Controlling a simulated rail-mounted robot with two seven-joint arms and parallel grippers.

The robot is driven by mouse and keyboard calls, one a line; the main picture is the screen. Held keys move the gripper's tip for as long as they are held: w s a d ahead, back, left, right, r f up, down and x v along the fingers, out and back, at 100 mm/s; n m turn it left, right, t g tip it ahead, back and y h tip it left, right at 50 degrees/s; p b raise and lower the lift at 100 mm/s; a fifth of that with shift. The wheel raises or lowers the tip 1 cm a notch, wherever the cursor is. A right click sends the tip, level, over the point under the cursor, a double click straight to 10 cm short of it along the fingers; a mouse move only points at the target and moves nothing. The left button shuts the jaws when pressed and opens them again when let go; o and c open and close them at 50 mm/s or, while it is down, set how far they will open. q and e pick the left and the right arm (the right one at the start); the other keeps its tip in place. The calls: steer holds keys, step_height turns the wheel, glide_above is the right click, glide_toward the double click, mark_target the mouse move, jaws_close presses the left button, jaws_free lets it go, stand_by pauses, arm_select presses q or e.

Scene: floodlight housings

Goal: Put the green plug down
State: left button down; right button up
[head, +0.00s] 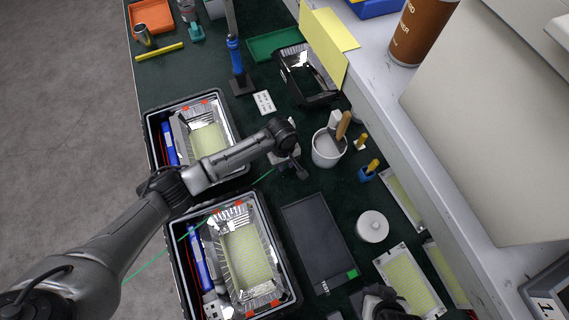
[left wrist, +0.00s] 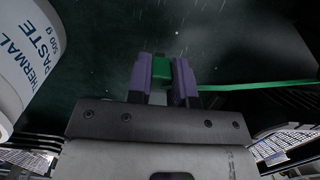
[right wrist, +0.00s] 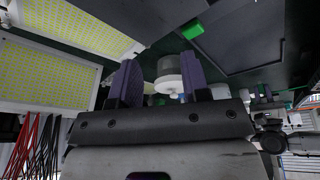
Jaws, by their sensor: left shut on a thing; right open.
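The green plug (left wrist: 161,70) is between the purple fingers of my left gripper (left wrist: 163,82), which is shut on it above the dark green mat (left wrist: 250,40). A green wire (left wrist: 255,86) runs off to the right from beside the plug. In the head view my left gripper (head: 303,172) is over the mat beside the white paste tub (head: 328,148); the plug itself is hard to make out there. The wire runs back across the near housing (head: 270,237). My right gripper (right wrist: 160,85) is open and empty, low in the head view (head: 385,302).
A black test pad (head: 318,238) with a green block lies right of the near housing. A white round container (head: 372,226) and LED panels (head: 410,280) lie further right. The far housing (head: 222,108) is under my left arm. A grey shelf edge (head: 400,140) borders the mat.

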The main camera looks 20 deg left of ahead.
arm_select(q)
steer(key=shift+f, duration=0.45)
arm_select(e)
steer(key=shift+a+f, duration=0.1)
steer(key=shift+f, duration=0.05)
arm_select(q)
steer(key=c, duration=1)
jaws_free()
steer(key=shift+f, duration=0.15)
steer(key=shift+r, duration=0.3)
arm_select(e)
step_height(320, 180, up, 2)
steer(key=shift+r+p, duration=0.2)
steer(key=shift+p, duration=1.05)
arm_select(q)
steer(key=shift+w+a+r, duration=0.15)
steer(key=shift+w+r, duration=0.05)
steer(key=shift+r, duration=1.75)
steer(key=shift+w+a+r, duration=0.15)
steer(key=shift+r, duration=1.8)
steer(key=shift+w+a+r, duration=0.15)
steer(key=shift+w+r, duration=0.05)
steer(key=shift+r, duration=1.75)
arm_select(e)
steer(key=shift+o, duration=0.8)
steer(key=shift+r, duration=0.1)
